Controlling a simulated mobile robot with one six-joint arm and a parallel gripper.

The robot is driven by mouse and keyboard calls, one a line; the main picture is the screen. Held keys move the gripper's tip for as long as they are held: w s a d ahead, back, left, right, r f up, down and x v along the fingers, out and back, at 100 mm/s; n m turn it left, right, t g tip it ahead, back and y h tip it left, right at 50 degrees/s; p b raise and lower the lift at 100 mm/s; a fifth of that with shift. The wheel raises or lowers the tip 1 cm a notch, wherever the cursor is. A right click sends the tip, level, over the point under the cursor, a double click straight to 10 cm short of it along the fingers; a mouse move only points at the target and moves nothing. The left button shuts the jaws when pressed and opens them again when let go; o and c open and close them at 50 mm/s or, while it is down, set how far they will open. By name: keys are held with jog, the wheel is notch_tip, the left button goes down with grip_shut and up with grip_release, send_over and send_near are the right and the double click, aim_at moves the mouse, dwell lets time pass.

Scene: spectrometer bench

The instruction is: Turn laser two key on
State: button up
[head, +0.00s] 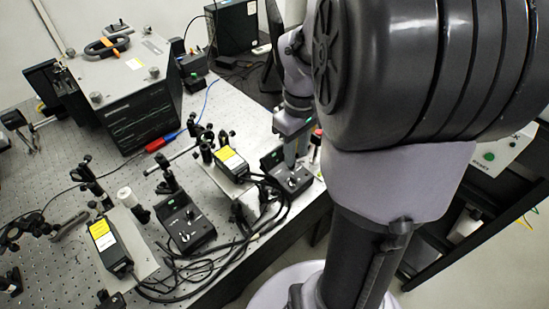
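Two black laser control boxes with small knobs or keys on top stand on the bench in the head view. One box (186,226) is left of centre, with cables around it. The other box (295,180) is near the bench's right edge. My gripper (291,155) points down just above this right box, its fingertips close to the box top. I cannot tell whether it touches a key. The fingers are small and partly hidden, so their opening is unclear. Labels are too small to tell which box is laser two.
Laser units with yellow labels (230,160) (103,235) stand beside the boxes. Black cables (225,255) loop along the front edge. A large black-sided spectrometer box (140,105) stands behind. My arm blocks much of the right side.

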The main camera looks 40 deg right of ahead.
aim_at(293, 178)
notch_tip(293, 178, down, 9)
jog(key=b, duration=0.3)
jog(key=shift+f, duration=0.1)
grip_shut()
